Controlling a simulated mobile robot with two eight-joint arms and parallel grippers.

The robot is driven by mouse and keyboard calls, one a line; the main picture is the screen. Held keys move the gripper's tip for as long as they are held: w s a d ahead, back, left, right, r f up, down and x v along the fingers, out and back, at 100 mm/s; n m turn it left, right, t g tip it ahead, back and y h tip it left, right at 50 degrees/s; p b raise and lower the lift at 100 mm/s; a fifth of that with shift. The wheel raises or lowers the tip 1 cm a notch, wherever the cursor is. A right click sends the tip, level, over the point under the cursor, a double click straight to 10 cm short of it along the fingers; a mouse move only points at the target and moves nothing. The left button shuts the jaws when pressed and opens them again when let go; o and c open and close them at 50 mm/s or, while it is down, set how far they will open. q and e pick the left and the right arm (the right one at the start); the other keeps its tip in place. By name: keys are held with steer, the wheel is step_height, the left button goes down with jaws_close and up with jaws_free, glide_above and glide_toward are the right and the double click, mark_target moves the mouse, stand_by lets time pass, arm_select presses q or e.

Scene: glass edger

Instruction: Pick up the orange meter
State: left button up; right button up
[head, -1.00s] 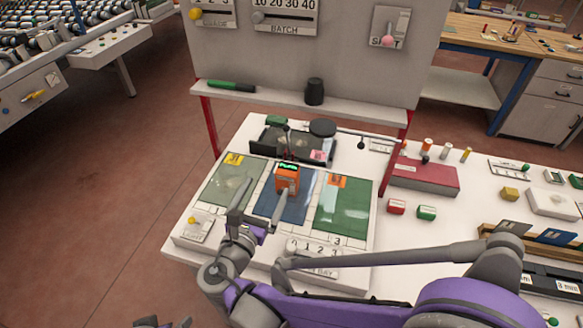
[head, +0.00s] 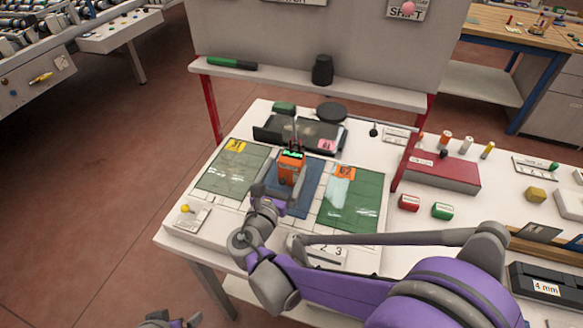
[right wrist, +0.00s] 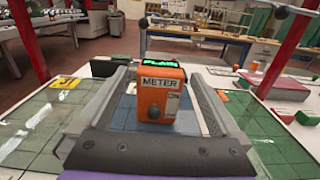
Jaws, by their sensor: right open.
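The orange meter (head: 291,168) stands upright on the blue middle mat (head: 306,203) of the white table, with a lit green display on top. In the right wrist view the meter (right wrist: 160,95) shows its "METER" label and sits between the two fingers. My right gripper (head: 280,186) is open, its fingers on either side of the meter; I cannot tell whether they touch it. The right gripper's fingers also show in the right wrist view (right wrist: 158,112). Part of my left gripper (head: 168,322) shows at the bottom edge of the head view; its jaws are not clear.
Green mats lie left (head: 232,170) and right (head: 352,200) of the blue one. A black tray (head: 300,134) stands behind the meter. A shelf (head: 290,80) on red posts rises behind. Red and green blocks (head: 409,203) and a red box (head: 443,172) lie to the right.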

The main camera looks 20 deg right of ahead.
mark_target(288, 164)
steer(key=x, duration=0.3)
steer(key=shift+w+d, duration=0.1)
steer(key=shift+c, duration=0.3)
